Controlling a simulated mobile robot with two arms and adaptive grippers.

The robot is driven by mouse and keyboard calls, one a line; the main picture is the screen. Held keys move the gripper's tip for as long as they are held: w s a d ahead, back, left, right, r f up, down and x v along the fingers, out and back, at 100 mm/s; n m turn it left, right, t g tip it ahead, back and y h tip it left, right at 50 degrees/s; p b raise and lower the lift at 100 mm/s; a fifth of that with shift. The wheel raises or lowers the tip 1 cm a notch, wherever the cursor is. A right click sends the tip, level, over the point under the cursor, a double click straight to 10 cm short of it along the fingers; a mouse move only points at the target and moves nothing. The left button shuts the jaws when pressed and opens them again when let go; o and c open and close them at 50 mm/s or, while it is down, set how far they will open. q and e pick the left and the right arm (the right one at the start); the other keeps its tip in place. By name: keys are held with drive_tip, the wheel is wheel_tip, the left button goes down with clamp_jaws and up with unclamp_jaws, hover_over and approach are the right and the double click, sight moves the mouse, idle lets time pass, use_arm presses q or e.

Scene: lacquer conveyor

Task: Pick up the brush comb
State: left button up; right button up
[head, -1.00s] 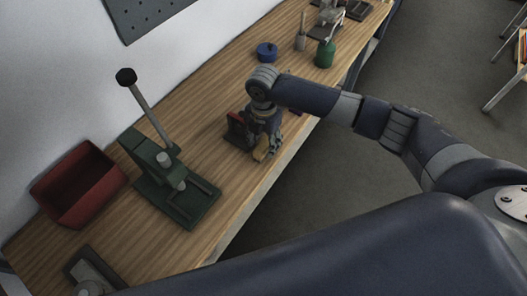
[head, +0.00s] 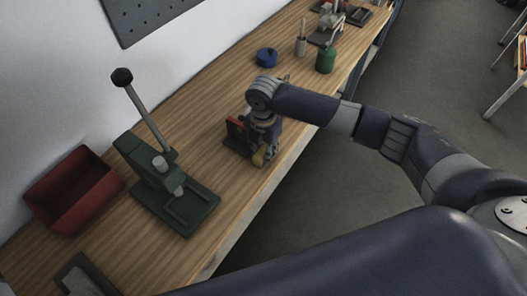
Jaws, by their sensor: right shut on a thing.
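My right gripper (head: 265,157) reaches down to the wooden bench near its front edge, with its fingers shut. A small tan piece (head: 258,158) shows between the fingers, low over the bench. It looks like part of the brush comb, but the gripper hides most of it, and I cannot tell whether it touches the bench. A dark block with a red top (head: 235,133) stands just left of the gripper. My left gripper is out of view.
A green lever press (head: 165,180) stands left on the bench (head: 195,105), beside a red bin (head: 75,190). A blue round container (head: 265,55) and a green bottle (head: 325,60) stand farther back. Bare bench lies between the press and the gripper.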

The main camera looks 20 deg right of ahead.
drive_tip(key=shift+w+r+b, duration=0.1)
drive_tip(key=shift+r+b, duration=0.3)
drive_tip(key=shift+r, duration=0.25)
drive_tip(key=shift+d+r+b, duration=0.2)
drive_tip(key=shift+r+b, duration=0.35)
drive_tip(key=shift+r, duration=0.45)
drive_tip(key=s+d+r+b, duration=0.1)
drive_tip(key=s+d+b, duration=0.1)
drive_tip(key=s+d, duration=0.2)
drive_tip(key=s+d+b, duration=0.2)
drive_tip(key=s+d, duration=0.1)
drive_tip(key=d, duration=0.6)
drive_tip(key=shift+s+d+r, duration=0.35)
drive_tip(key=shift+s, duration=0.05)
drive_tip(key=shift+o, duration=0.6)
drive_tip(key=shift+a, duration=0.1)
